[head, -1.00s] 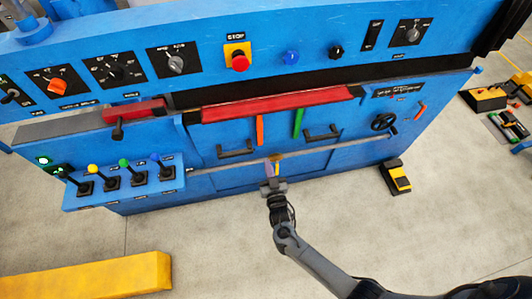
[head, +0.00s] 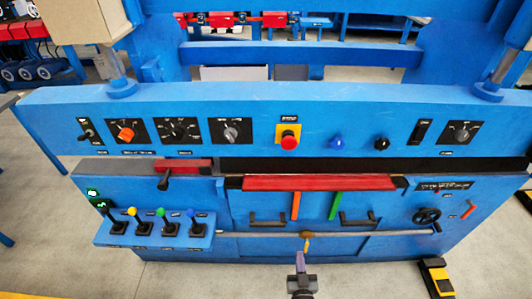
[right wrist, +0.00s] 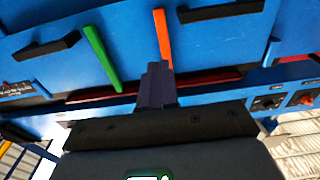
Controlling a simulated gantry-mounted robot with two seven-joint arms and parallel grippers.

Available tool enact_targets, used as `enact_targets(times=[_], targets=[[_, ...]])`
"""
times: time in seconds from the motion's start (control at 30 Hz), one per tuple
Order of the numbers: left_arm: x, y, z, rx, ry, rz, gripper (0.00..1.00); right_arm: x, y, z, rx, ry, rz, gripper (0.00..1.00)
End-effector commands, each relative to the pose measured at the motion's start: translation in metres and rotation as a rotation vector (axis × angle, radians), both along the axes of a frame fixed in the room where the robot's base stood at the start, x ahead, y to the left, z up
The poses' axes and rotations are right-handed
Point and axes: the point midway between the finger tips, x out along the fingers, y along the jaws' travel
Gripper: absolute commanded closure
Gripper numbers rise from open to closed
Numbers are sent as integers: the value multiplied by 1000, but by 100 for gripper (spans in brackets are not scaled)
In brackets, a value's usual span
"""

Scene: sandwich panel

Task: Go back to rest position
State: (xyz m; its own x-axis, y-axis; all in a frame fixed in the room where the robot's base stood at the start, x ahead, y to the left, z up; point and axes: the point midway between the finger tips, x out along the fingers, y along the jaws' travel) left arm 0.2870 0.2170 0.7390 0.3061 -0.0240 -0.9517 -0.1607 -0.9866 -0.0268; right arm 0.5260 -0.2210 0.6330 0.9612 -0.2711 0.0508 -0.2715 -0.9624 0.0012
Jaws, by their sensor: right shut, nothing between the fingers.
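My right gripper (head: 300,262) is at the bottom middle of the head view, in front of the lower part of the blue machine panel (head: 330,247). It is shut and empty. In the right wrist view its closed fingers (right wrist: 157,85) point at the blue panel, near the orange handle (right wrist: 162,37) and the green handle (right wrist: 100,55). I cannot tell from these frames whether it touches the panel. My left gripper does not show in either view.
The panel carries a red stop button (head: 289,142), several knobs, a row of levers (head: 160,226), a red bar (head: 318,183), black handles and a handwheel (head: 427,216). A yellow and black pedal (head: 437,277) stands on the floor at right. Grey floor lies in front.

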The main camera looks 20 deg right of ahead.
Motion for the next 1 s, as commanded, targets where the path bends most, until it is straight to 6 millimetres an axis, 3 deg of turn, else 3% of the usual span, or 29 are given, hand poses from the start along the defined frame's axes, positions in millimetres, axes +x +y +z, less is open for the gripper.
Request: enact_targets(times=[0.17, 0.23, 0.37, 0.53, 0.77, 1.0], targets=[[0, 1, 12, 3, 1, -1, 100, -30, -7, -15, -12, 60, -1, 100], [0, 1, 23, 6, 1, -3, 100, -50, -17, -12, -20, 76, -8, 100], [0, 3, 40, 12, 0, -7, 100, -72, -33, 23, 14, 84, -1, 100], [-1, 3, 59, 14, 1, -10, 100, -88, -40, 67, 115, 251, 44, 100], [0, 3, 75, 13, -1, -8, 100, -118, -20, 127, 181, 580, 176, 100], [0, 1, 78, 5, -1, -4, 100, -167, 1, 180, 128, 911, 302, 100]])
